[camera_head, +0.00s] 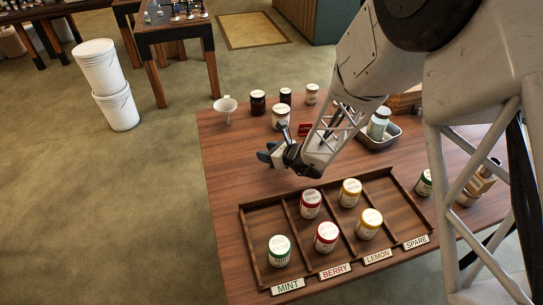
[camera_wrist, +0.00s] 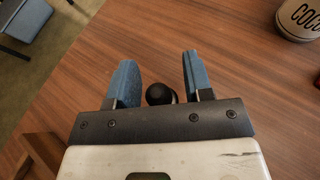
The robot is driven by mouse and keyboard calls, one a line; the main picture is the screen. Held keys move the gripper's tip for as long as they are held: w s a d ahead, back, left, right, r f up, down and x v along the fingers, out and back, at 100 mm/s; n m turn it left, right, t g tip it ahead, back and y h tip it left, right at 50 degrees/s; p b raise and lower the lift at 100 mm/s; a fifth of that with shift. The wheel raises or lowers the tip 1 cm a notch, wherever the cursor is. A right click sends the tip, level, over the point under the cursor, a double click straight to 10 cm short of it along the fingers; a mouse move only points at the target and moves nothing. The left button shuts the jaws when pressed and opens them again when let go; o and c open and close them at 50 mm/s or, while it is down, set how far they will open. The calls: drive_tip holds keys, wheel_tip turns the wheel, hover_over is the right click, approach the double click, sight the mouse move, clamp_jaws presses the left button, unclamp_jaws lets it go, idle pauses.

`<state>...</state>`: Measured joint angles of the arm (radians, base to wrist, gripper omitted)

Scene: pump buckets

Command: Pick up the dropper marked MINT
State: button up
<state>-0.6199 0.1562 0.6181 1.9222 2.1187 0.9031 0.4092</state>
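My gripper (camera_head: 268,153) is over the wooden table behind the divided tray, pointing left in the head view. In the wrist view its two blue fingers (camera_wrist: 159,64) stand apart, with table wood showing between their tips. A dark round knob (camera_wrist: 160,94) shows between the fingers close to the palm; I cannot tell whether it is a dropper's bulb or how it is held. The MINT label (camera_head: 288,286) is on the tray's front left. A green-labelled white-lidded jar (camera_head: 279,250) stands in that compartment. I can make out no dropper marked MINT.
The tray (camera_head: 243,228) holds red-labelled jars (camera_head: 310,203) at BERRY and yellow-labelled jars (camera_head: 369,224) at LEMON; SPARE looks empty. Another green-labelled jar (camera_head: 424,183) stands right of it. A white mug (camera_head: 225,108) and several jars stand behind. The table's left part is clear.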

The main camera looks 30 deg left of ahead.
drive_tip(key=c, duration=0.7)
drive_tip(key=shift+r, duration=5)
